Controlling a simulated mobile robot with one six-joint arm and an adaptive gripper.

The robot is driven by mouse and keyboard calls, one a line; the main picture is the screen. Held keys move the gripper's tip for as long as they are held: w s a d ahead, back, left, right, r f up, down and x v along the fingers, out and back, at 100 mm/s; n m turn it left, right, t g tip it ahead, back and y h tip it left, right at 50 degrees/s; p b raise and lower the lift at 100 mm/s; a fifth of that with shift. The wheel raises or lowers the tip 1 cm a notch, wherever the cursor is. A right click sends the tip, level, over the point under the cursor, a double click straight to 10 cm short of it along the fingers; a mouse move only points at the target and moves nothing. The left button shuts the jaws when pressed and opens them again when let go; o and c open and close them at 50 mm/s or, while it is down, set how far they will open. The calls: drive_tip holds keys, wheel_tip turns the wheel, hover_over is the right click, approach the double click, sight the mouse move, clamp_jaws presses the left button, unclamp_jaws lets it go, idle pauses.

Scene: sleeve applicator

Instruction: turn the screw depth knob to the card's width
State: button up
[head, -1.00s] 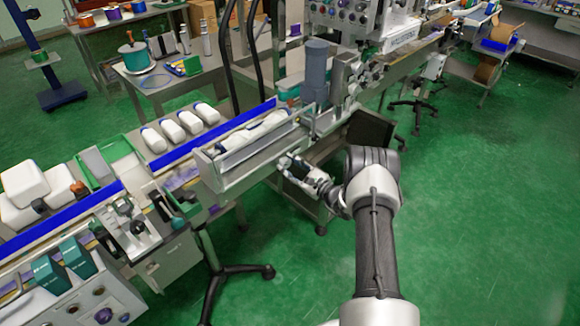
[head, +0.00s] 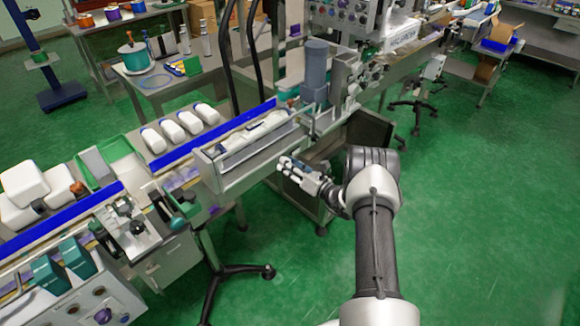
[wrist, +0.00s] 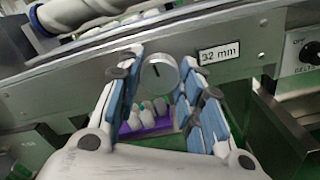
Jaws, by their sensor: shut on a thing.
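The screw depth knob (wrist: 159,76) is a round grey metal knob with a short dark mark on its face, set in a metal rail in the wrist view. A white card (wrist: 219,52) reading "32 mm" is fixed on the rail just right of the knob. My gripper (wrist: 163,64) has its blue-padded fingers on either side of the knob, shut on it. In the head view my gripper (head: 284,165) is at the front side of the machine's trough; the knob is hidden there.
A trough (head: 262,150) with a white rolled part runs above the rail. A panel with a black knob (wrist: 312,52) is at the right of the wrist view. Green floor is open at the right.

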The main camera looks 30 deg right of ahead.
drive_tip(key=m, duration=0.6)
drive_tip(key=shift+m, duration=0.3)
idle(0.5)
drive_tip(key=o, duration=1.1)
drive_tip(key=shift+c, duration=0.2)
drive_tip(key=shift+s+d, duration=0.1)
drive_tip(key=v, duration=1.1)
drive_tip(key=shift+s, duration=0.4)
drive_tip(key=shift+r, duration=0.1)
